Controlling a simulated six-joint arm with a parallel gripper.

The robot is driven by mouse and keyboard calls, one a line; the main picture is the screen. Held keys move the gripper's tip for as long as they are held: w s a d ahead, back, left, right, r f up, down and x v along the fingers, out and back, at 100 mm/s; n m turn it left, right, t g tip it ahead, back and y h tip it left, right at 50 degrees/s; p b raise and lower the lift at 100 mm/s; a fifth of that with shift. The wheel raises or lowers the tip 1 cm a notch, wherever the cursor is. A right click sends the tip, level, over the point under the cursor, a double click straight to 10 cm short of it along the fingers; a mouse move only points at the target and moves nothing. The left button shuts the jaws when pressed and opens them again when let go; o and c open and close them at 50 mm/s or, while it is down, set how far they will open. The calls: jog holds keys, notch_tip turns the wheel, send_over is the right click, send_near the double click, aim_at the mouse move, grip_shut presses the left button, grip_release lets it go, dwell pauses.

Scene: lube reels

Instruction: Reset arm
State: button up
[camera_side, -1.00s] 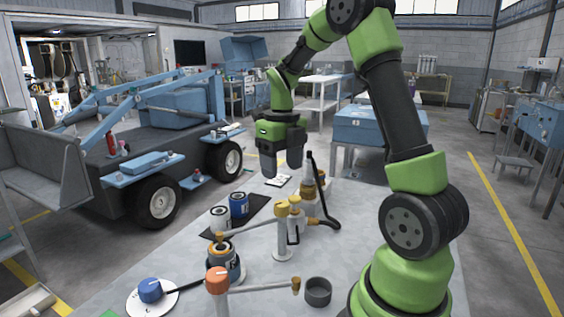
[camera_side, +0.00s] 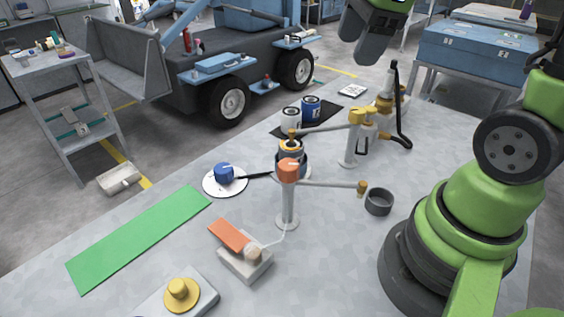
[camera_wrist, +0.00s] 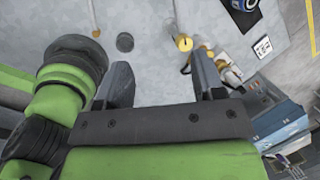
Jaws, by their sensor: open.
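My gripper (camera_side: 366,38) is at the top of the side view, cut by the upper frame edge, high above the far part of the grey table (camera_side: 330,250). In the wrist view (camera_wrist: 162,88) its two dark fingers stand apart with nothing between them. On the table are a white-and-dark reel (camera_side: 291,119) and a blue reel (camera_side: 311,108) on a black mat. Another reel (camera_side: 291,152) with an orange-yellow top stands nearer. A post with a yellow cap (camera_side: 355,118) and a post with an orange cap (camera_side: 288,172) hold out thin side arms.
A grey cup (camera_side: 379,201), blue knob on a white disc (camera_side: 224,173), green strip (camera_side: 140,236), orange pedal (camera_side: 232,236) and yellow button (camera_side: 180,293) sit on the table. A black curved hose (camera_side: 396,105) rises at the back. A blue chest (camera_side: 475,50) stands behind.

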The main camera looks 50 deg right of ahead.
jog(key=s+a+r+n+t+y, duration=0.1)
jog(key=s+a+n, duration=0.3)
jog(key=n, duration=0.6)
jog(key=s+a+r+n+t+y, duration=0.1)
jog(key=s+a+n+t, duration=0.2)
jog(key=n, duration=0.8)
jog(key=s+a, duration=0.2)
jog(key=shift+a+r+n, duration=0.2)
jog(key=shift+a+n, duration=0.1)
jog(key=shift+a, duration=0.05)
